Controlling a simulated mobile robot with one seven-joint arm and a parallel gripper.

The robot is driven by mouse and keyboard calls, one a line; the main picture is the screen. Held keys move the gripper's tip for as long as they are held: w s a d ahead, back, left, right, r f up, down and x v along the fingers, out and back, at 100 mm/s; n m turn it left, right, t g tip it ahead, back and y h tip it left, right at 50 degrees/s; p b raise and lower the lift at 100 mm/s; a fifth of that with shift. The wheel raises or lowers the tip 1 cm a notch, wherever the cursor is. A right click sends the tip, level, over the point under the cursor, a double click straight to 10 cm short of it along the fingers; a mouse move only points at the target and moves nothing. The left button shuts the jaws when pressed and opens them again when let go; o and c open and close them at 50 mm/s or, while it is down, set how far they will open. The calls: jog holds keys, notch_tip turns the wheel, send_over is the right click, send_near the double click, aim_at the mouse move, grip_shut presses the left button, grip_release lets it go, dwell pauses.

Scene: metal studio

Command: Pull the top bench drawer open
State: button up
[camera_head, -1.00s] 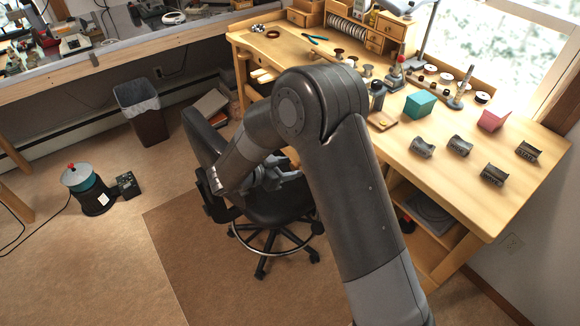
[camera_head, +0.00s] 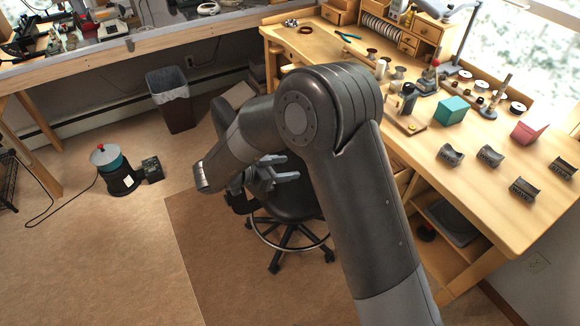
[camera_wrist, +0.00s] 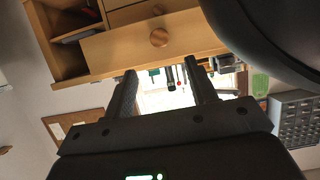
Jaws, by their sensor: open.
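In the wrist view, which looks upside down, a wooden drawer front with a round knob (camera_wrist: 159,38) lies beyond my fingers. It is the drawer nearest the bench top and looks shut. My gripper (camera_wrist: 162,88) is open and empty, its two dark fingers pointing toward the drawer with a gap left between. In the head view my gripper (camera_head: 280,172) hangs over the black chair, to the left of the wooden bench (camera_head: 470,190). My arm hides most of the bench's drawer fronts in that view.
A black swivel chair (camera_head: 292,205) stands close to my gripper, beside the bench front; its dark shape (camera_wrist: 290,35) also fills the wrist view's upper right. A waste bin (camera_head: 176,112) and a teal-and-black canister (camera_head: 117,172) stand on the floor at left. The floor at lower left is clear.

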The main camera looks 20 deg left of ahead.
jog(key=s+d+f+n+t+y, duration=0.15)
jog(key=n+t, duration=0.25)
jog(key=n, duration=0.7)
jog(key=s+d+f+n+t+y, duration=0.1)
jog(key=s+d+f+n+t, duration=0.15)
jog(key=n, duration=0.85)
jog(key=a+x, duration=0.1)
jog(key=x, duration=0.9)
jog(key=shift+w+f, duration=0.25)
jog(key=shift+w, duration=0.15)
jog(key=shift+t, duration=0.25)
jog(key=shift+c, duration=0.2)
grip_shut()
